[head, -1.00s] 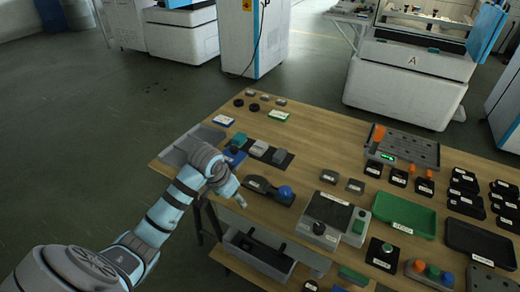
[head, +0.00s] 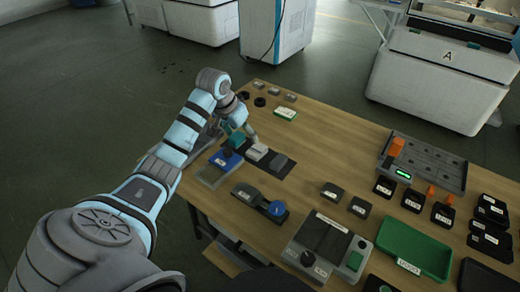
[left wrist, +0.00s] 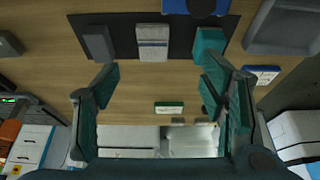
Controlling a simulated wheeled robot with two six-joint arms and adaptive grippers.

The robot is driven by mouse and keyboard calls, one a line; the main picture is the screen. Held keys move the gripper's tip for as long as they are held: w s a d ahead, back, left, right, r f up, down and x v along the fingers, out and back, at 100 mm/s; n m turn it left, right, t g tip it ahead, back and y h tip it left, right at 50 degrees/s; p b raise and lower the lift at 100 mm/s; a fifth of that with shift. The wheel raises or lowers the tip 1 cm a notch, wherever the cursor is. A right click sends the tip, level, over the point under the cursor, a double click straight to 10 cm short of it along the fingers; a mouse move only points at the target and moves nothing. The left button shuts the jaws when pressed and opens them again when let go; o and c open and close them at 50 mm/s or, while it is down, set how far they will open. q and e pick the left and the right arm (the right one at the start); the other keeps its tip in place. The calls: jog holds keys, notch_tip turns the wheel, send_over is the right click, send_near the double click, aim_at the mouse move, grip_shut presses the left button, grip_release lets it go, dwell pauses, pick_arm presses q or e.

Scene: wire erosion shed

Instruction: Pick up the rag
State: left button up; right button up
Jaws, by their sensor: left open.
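On a dark mat (head: 271,172) near the table's left end sit a teal block (head: 236,140), a light grey piece (head: 257,152) and a dark grey piece (head: 279,162). The light grey piece looks folded and may be the rag; I cannot tell for certain. In the left wrist view the light grey piece (left wrist: 153,42) lies between the dark grey piece (left wrist: 98,42) and the teal block (left wrist: 209,42). My left gripper (left wrist: 160,85) is open and empty above the table, its fingers apart, with the light grey piece ahead of the gap. My right gripper is not in view.
A blue item (head: 226,159) stands beside the mat, and a black device with a blue knob (head: 277,209) is nearer. A green-edged card (head: 286,113) and small dark rings lie beyond. A control box (head: 325,245) and green tray (head: 415,248) stand right. Bare wood lies right of the mat.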

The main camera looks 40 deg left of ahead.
pick_arm(q)
jog(key=b, duration=0.1)
send_near(255, 150)
notch_tip(255, 150, down, 2)
jog(key=shift+a+f, duration=0.1)
jog(key=x, duration=0.2)
jog(key=b+x, duration=0.1)
jog(key=x, duration=0.1)
jog(key=b+x, duration=0.1)
jog(key=x, duration=0.1)
jog(key=shift+w+d, duration=0.25)
jog(key=shift+w, duration=0.1)
jog(key=shift+w+a+f, duration=0.1)
jog(key=shift+f, duration=0.15)
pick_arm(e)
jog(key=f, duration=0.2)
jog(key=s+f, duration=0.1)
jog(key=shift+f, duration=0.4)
pick_arm(q)
jog(key=shift+r, duration=0.1)
jog(key=c, duration=1.2)
notch_tip(255, 150, up, 20)
jog(key=p, duration=0.4)
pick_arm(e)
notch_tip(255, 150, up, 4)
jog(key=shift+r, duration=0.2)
